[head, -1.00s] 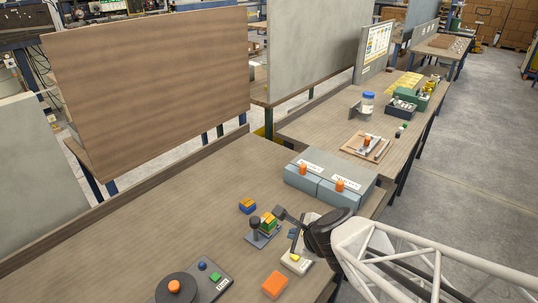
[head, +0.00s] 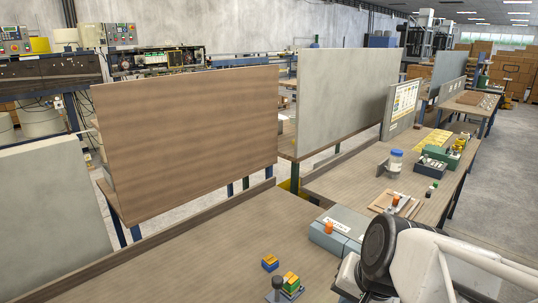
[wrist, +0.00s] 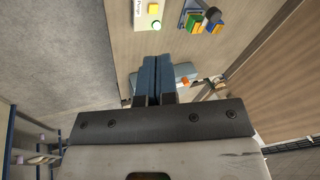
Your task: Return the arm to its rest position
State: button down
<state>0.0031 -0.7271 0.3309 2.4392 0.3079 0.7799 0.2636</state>
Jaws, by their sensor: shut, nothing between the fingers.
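My gripper (wrist: 156,62) shows in the wrist view with its two blue-grey fingers together and nothing between them. It is raised above the workbench (wrist: 160,45). In the head view my arm fills the lower right corner, and I cannot make out the fingers there. A green-and-yellow block stack (head: 291,282) stands by a dark-knobbed post (head: 278,284) at the bottom edge. A yellow-and-blue block (head: 270,263) lies just behind them. In the wrist view, a white box (wrist: 147,14) with a yellow button and a lit green button is near the top.
A blue-grey box (head: 325,238) with an orange knob is partly hidden by my arm. A wooden frame (head: 383,201), a blue-capped jar (head: 395,161) and a green bin (head: 441,154) stand farther back. Upright panels (head: 190,143) line the left side. The bench left of the blocks is bare.

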jog(key=s+d+r+n+g+h, duration=0.1)
jog(key=s+d+r+n+h, duration=0.1)
jog(key=s+d+r+n, duration=0.1)
jog(key=shift+d+r+n+h, duration=0.25)
jog(key=shift+d+n+h, duration=0.25)
jog(key=shift+n, duration=0.5)
dwell(0.5)
